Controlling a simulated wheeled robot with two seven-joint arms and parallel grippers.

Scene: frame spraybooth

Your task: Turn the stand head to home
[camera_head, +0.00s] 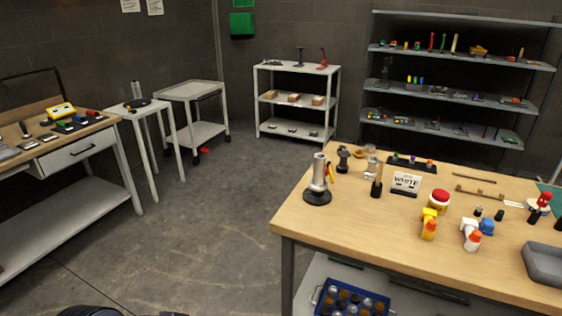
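A small stand (317,182) is upright near the left corner of the wooden workbench. It has a round black base and a pale metallic upright body, with a yellow-orange piece at its right side near the top. I cannot tell for certain that this is the task's stand, or which way its head is turned. Another dark round item (138,104) with a grey cylinder behind it is on the narrow white side table at left. Neither gripper shows in this view.
A drawer bench (80,152), cart (192,90) and shelves (297,86) line the back and left. The middle floor is clear.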

